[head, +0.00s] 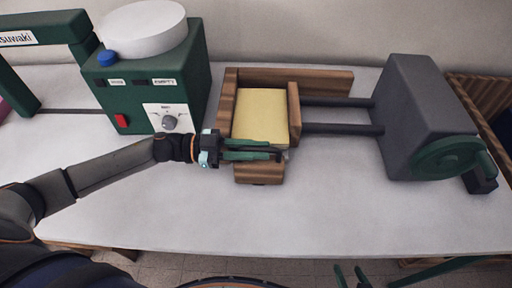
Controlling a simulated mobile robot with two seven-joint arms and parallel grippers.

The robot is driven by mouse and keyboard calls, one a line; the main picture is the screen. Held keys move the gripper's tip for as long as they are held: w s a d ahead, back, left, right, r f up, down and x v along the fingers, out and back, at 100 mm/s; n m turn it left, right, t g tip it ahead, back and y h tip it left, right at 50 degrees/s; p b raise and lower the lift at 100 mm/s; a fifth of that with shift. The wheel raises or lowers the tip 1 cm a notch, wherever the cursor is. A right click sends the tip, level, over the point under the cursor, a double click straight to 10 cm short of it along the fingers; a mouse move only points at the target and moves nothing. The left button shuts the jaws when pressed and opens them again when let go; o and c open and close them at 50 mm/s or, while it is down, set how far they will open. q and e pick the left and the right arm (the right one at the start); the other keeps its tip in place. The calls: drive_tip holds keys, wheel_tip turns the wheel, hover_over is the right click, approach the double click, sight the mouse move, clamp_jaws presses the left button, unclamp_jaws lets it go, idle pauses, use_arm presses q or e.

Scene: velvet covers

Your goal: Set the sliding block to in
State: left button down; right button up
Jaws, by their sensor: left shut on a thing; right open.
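A wooden vise-like fixture stands mid-table. Its right-hand upright wooden block (294,105), which looks like the sliding block, sits at the end of two dark rods (342,128). A pale yellow block (260,112) lies between it and the fixed wooden side (227,100) on the left. My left gripper (282,153) reaches in from the left across the front of the yellow block. Its green fingers are shut with tips at the sliding block's near end; the exact contact is hidden. My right gripper (350,275) is open and empty at the bottom edge, below the table front.
A grey housing (420,110) with a green handwheel (446,158) stands right of the rods. A green machine (150,90) with a white round top, blue button and dial stands behind my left arm. The white table's front (330,215) is clear.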

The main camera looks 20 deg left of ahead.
idle(0.3)
use_arm(q)
drive_tip(key=shift+w+a+b, duration=0.25)
drive_tip(key=shift+w, duration=0.6)
drive_tip(key=shift+w+a+b, duration=0.2)
drive_tip(key=shift+w+a, duration=0.05)
drive_tip(key=shift+w, duration=0.6)
drive_tip(key=c, duration=0.8)
unclamp_jaws()
drive_tip(key=shift+c, duration=0.2)
drive_tip(key=b+v, duration=0.1)
drive_tip(key=v, duration=1.1)
drive_tip(key=shift+a+b, duration=0.25)
drive_tip(key=shift+b, duration=0.15)
drive_tip(key=shift+s, duration=0.1)
